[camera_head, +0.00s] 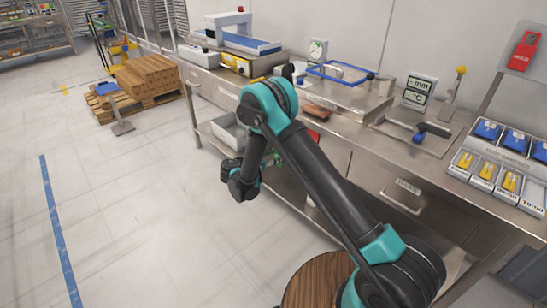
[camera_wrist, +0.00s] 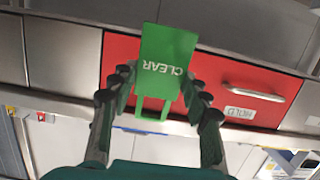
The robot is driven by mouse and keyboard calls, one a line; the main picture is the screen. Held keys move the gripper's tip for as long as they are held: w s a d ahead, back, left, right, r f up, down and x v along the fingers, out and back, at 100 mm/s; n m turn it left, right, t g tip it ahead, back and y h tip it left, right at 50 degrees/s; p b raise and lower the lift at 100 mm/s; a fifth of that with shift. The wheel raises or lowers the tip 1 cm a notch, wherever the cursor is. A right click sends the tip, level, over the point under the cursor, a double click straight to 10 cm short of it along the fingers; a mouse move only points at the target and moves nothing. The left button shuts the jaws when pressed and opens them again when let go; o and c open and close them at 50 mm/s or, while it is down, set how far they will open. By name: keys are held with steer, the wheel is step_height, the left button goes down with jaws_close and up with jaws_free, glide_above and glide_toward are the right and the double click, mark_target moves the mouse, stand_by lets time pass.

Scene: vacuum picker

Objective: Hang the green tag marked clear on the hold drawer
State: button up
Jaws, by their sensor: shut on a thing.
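The green tag (camera_wrist: 168,52) marked CLEAR is held between the two fingers of my gripper (camera_wrist: 160,84) in the wrist view. Its lettering is upside down there, and a small open green loop or frame shows at its lower edge. The red drawer front (camera_wrist: 228,78) fills the area behind the tag, with a metal handle (camera_wrist: 257,93) to the right. A small white label (camera_wrist: 240,114) on the red front seems to read HOLD, upside down. The tag overlaps the drawer in the picture; whether they touch cannot be told. In the head view my arm hides most of the gripper area.
The steel bench (camera_head: 345,95) carries instruments, a blue-edged tray (camera_head: 340,73) and digital displays (camera_head: 417,92). Another labelled drawer (camera_head: 402,200) lies to the right. A red tag (camera_head: 526,46) hangs at the far right.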

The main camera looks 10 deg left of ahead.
steer(key=x, duration=0.7)
steer(key=shift+r, duration=0.15)
stand_by(0.6)
steer(key=shift+w, duration=0.1)
stand_by(0.5)
steer(key=o, duration=1.1)
steer(key=shift+c, duration=0.2)
